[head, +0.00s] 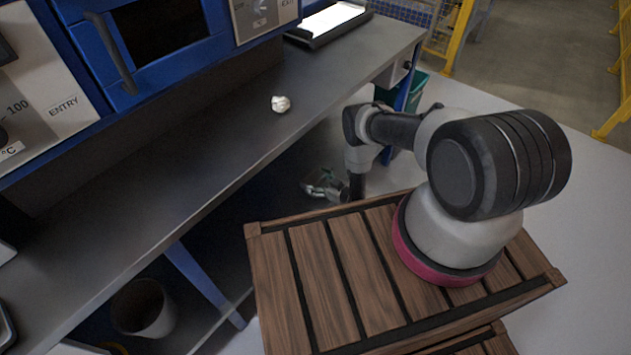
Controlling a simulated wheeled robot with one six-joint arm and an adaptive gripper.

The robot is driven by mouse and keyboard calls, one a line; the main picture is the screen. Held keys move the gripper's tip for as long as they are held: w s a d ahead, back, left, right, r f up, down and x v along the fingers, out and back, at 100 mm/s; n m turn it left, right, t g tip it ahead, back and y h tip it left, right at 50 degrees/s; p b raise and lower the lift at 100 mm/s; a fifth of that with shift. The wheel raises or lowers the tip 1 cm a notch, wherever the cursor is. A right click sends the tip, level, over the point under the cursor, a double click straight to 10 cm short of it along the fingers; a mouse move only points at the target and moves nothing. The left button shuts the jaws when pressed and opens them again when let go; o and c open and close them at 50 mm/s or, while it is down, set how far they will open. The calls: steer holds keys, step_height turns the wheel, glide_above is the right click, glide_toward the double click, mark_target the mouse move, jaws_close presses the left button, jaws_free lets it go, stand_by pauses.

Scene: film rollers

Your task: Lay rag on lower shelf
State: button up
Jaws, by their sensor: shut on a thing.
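My gripper (325,188) is in the shade under the front edge of the grey workbench, at the end of my downward-bent arm. It is shut on what looks like the rag, a small pale and greenish thing at its jaws; the shape is too small and dark to make out fully. The lower shelf (212,318) lies under the bench, dark and partly hidden by the bench top and my own body. My gripper is at the bench's open side, and I cannot tell whether the rag touches the shelf.
A white crumpled wad (281,104) lies on the workbench top (215,125). A pale round bin (145,307) stands under the bench at lower left. A blue leg (200,283) slants beside it. A green bin (416,90) stands beyond my arm. Grey floor is open at right.

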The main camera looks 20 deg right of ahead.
steer(key=shift+f, duration=0.35)
steer(key=o, duration=0.8)
steer(key=v, duration=1.2)
